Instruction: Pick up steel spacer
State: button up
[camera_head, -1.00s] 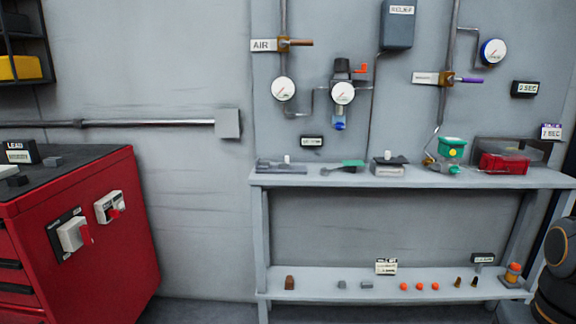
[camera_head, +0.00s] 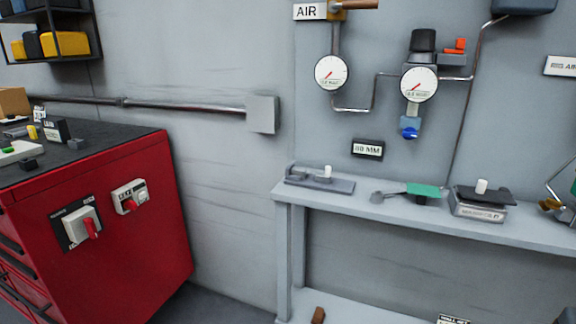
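I cannot single out a steel spacer for certain in the head view. Small dark grey blocks lie on the red cabinet's top, one of them near its back right corner (camera_head: 76,143). On the grey bench (camera_head: 330,207), a flat grey fixture (camera_head: 320,183) carries a small white cylinder (camera_head: 328,171). A scale-like device (camera_head: 481,208) on the bench carries another white cylinder (camera_head: 481,186). My gripper is not in view.
The red cabinet (camera_head: 105,235) stands at left, with switches on its side. A dark wall shelf (camera_head: 50,18) holds yellow bins. Gauges (camera_head: 331,72) and pipes are on the wall above the bench. The lower shelf (camera_head: 350,312) is mostly cut off. Floor shows between cabinet and bench.

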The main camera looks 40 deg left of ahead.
aim_at(298, 171)
jog(key=u, duration=0.7)
jog(key=i, duration=0.9)
jog(key=u, duration=0.95)
